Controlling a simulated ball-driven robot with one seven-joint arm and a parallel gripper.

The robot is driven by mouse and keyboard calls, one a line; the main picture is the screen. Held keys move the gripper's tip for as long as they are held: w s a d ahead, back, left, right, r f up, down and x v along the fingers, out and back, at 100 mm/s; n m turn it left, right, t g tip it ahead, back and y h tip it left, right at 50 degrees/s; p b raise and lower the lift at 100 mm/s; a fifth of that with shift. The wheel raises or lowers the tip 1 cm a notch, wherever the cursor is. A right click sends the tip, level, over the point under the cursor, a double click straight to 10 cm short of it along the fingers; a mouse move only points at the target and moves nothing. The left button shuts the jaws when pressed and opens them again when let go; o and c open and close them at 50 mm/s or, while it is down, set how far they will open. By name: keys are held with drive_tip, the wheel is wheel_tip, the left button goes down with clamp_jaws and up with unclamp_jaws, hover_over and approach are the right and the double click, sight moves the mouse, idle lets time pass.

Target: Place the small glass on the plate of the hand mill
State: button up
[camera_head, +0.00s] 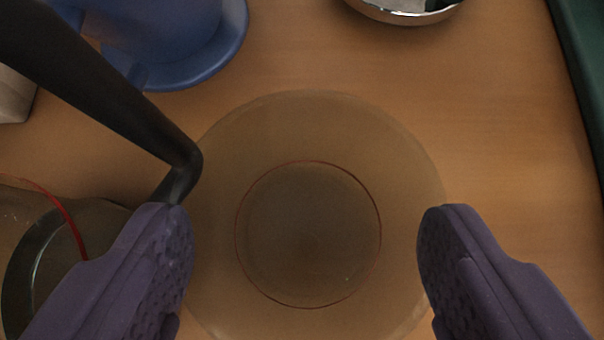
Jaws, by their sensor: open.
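My gripper (305,225) is open, with one purple finger on each side of a clear round glass piece (308,130). I see this piece from above, as a wide faint outer circle and a smaller, thin reddish circle inside. I cannot tell whether it is the small glass. Its near edge is cut off by the frame. Another clear piece with a red edge (44,190) and a dark ring shows at the lower left, partly behind the left finger. A black bent bar (110,105) crosses the upper left. I cannot make out the hand mill or its plate for sure.
A blue round vessel with a wide flange (215,60) stands at the top left. A shiny metal bowl (405,14) is at the top. A pale block (14,95) sits at the left edge. A dark green edge (585,60) runs along the right. The wooden surface (500,130) is bare at the right.

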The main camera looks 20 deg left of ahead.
drive_tip(key=shift+r, duration=0.1)
drive_tip(key=c, duration=1)
wheel_tip(320, 180, up, 17)
drive_tip(key=p, duration=1.4)
drive_tip(key=b, duration=0.9)
hover_over(303, 287)
wheel_tip(303, 287, down, 6)
drive_tip(key=shift+r, duration=0.25)
